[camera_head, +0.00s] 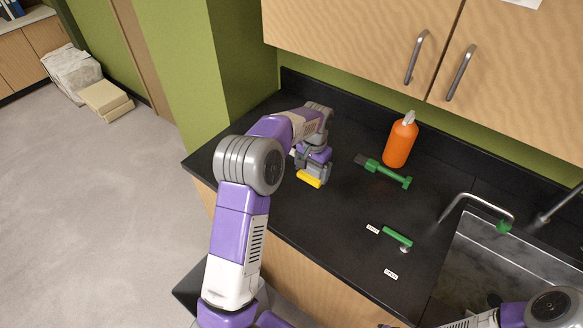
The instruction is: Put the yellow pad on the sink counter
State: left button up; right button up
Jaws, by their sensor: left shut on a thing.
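The yellow pad (309,179) is in my left gripper (311,173), which is shut on it. The gripper points down over the black sink counter (285,209), left of the green tools. I cannot tell whether the pad touches the counter top or is held just above it. Part of the pad is hidden by the gripper. A piece of my right arm shows at the bottom right, but its gripper is not in view.
An orange bottle (400,142) stands near the back wall. A green-handled tool (384,172) and a smaller green tool (397,237) lie on the counter near white labels. The sink (493,262) with its faucet (478,198) is at the right. Wall cabinets (350,35) hang above.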

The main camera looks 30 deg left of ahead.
pick_arm(q)
jog(key=shift+w+a+r, duration=0.2)
jog(key=shift+a, duration=0.2)
jog(key=shift+w+a+r, duration=0.15)
jog(key=shift+a+r, duration=0.05)
jog(key=shift+a, duration=0.15)
jog(key=shift+w+a+f, duration=0.1)
jog(key=shift+a, duration=0.1)
notch_tip(320, 180, down, 6)
jog(key=shift+w+a, duration=0.1)
notch_tip(320, 180, down, 3)
jog(key=shift+f, duration=0.3)
